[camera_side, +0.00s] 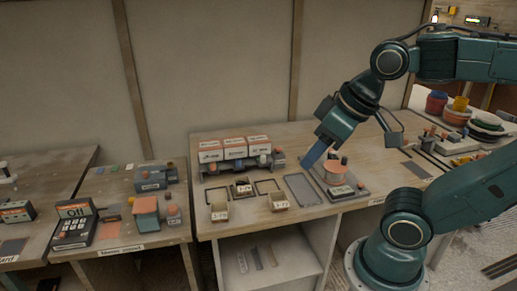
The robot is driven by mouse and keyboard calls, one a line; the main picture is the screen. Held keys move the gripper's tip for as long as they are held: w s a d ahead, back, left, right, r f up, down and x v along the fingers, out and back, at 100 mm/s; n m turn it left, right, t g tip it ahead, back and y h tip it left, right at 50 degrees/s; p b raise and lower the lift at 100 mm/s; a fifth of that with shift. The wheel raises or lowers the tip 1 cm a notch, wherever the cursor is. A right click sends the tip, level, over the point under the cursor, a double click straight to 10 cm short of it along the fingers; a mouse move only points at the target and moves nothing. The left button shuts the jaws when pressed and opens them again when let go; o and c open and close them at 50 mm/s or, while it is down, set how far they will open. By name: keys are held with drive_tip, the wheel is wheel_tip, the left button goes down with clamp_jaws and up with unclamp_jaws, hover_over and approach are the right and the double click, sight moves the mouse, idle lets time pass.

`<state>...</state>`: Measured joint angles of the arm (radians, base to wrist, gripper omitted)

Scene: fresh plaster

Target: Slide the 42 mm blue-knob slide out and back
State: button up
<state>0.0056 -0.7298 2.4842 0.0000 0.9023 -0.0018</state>
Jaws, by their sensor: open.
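My gripper (310,161) points down and to the left over the middle of the bench, near an orange round block (336,172) on a dark plate. One blue finger shows clearly and nothing is seen held in it; the gripper is open. To its left, a unit with three orange-topped white boxes (235,150) has a row of small coloured knobs (263,160) along its front. The knobs are too small for me to tell which is the blue one or how far any slide is out. My gripper is apart from this row.
Small open trays (278,201) and an empty dark frame (302,190) lie on the wooden bench (345,130). A keypad device (74,225) and coloured blocks stand on the left table. Tubs (458,115) stand at the back right. The wall closes off the rear.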

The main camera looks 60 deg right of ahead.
drive_tip(key=shift+s+f, duration=0.15)
drive_tip(key=shift+s, duration=0.1)
drive_tip(key=shift+w, duration=0.1)
drive_tip(key=c, duration=0.7)
drive_tip(key=shift+w, duration=0.2)
clamp_jaws()
drive_tip(key=w+d+f+n, duration=0.3)
drive_tip(key=w+d, duration=0.1)
drive_tip(key=w, duration=0.3)
drive_tip(key=w+d+f+n, duration=0.3)
drive_tip(key=w+d+n, duration=0.1)
drive_tip(key=w, duration=0.4)
drive_tip(key=w+d+f+n+t, duration=0.1)
drive_tip(key=w+d+f+n, duration=0.2)
drive_tip(key=d+f, duration=0.6)
drive_tip(key=w+d, duration=0.2)
drive_tip(key=shift+w+d+f+t+y, duration=0.15)
drive_tip(key=shift+w+f+t+y, duration=0.15)
drive_tip(key=shift+t, duration=0.1)
